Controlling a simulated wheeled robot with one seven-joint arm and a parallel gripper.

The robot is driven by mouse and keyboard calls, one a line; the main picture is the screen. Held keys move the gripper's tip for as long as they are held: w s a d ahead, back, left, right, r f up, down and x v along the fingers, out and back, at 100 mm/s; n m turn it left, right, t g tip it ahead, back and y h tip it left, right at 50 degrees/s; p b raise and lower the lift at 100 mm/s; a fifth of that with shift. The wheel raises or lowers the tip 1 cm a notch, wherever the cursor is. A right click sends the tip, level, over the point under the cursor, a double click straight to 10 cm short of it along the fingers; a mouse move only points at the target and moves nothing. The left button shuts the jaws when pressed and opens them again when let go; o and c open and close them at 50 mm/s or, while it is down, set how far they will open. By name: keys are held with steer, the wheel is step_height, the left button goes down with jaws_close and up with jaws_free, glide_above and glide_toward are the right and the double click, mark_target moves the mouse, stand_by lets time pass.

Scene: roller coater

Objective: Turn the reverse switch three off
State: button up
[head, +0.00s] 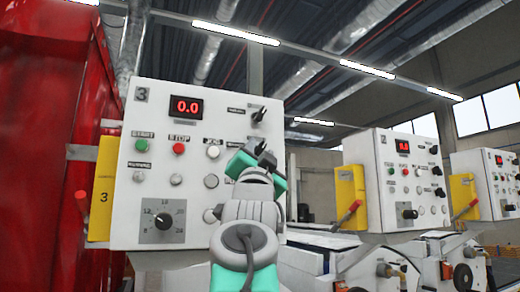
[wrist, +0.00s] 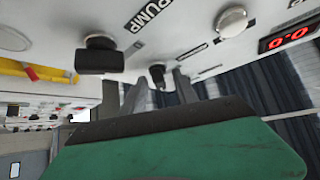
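The white control panel marked 3 (head: 123,190) stands in front of me in the head view, with a red 0.0 display (head: 186,107). A black switch (head: 258,115) sits at its upper right; its label is too small to read. My gripper (head: 256,155) is in front of the panel's right side, below that switch, and hides part of the right column. In the wrist view my gripper (wrist: 158,94) is open, its two grey fingers apart, pointing at a small black switch (wrist: 157,75). Contact cannot be told. Which switch is the reverse one is not readable.
A larger black knob (wrist: 100,55) and a white button (wrist: 232,20) lie near the fingers in the wrist view. A red machine wall (head: 45,150) and a yellow box (head: 103,188) with a red lever flank the panel's left. Similar panels (head: 375,205) stand at right.

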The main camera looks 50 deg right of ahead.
steer(key=shift+c, duration=0.2)
jaws_close()
steer(key=shift+s+f+n+b, duration=0.1)
steer(key=shift+f+n+b, duration=0.05)
steer(key=shift+n+b, duration=0.25)
steer(key=n+t+y+p, duration=0.1)
steer(key=n+t+y, duration=0.3)
steer(key=n+y, duration=0.2)
steer(key=n+t+y+p, duration=0.1)
steer(key=n+t+y, duration=0.2)
steer(key=n+y, duration=0.4)
steer(key=d+n+t+y+p, duration=0.1)
steer(key=n+t+y, duration=0.3)
steer(key=n, duration=0.8)
steer(key=shift+s+r+t+y, duration=0.15)
steer(key=shift+y, duration=0.5)
steer(key=shift+s+r+t+y, duration=0.1)
steer(key=shift+t+y, duration=0.05)
steer(key=shift+y, duration=0.5)
steer(key=shift+a+n, duration=0.1)
steer(key=shift+n, duration=0.3)
